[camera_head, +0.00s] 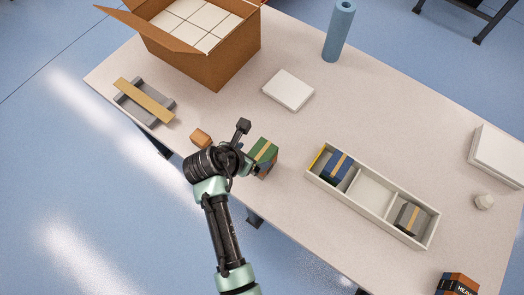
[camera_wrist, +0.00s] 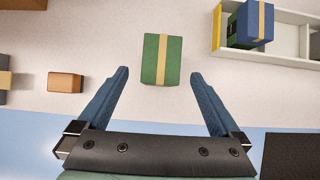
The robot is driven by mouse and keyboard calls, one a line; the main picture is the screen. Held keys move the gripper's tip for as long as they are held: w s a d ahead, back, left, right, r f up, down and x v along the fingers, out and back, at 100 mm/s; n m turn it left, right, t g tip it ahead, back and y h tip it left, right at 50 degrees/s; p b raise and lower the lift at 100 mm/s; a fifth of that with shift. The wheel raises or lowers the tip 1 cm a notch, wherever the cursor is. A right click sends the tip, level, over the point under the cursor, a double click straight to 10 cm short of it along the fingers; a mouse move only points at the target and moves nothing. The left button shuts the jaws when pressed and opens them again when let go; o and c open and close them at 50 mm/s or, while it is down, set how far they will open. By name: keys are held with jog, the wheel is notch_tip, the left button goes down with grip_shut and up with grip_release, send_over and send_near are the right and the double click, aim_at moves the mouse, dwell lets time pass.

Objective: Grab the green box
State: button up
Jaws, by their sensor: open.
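The green box (camera_head: 264,151) with a tan stripe stands on the table near its front edge, just right of my gripper (camera_head: 246,145) in the head view. In the wrist view the green box (camera_wrist: 161,59) lies ahead of my gripper (camera_wrist: 160,75), centred between the two blue fingers. The fingers are spread wide and empty, and the box's near end sits about level with the fingertips. I cannot tell how high the fingers are above the table. My wrist hides a little of the box's left side in the head view.
A small orange-brown block (camera_head: 200,137) lies left of the green box. A divided tray (camera_head: 314,172) at the right holds a blue box (camera_head: 336,165) and a grey box (camera_head: 407,217). A large carton (camera_head: 212,67), a white pad (camera_head: 288,90) and a blue cylinder (camera_head: 339,30) stand farther back.

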aim_at(262, 152)
jog(key=shift+d+x, duration=0.2)
jog(key=shift+x, duration=3.55)
jog(key=shift+c, duration=0.2)
jog(key=shift+r, duration=0.1)
jog(key=c, duration=1.3)
jog(key=shift+r, duration=0.1)
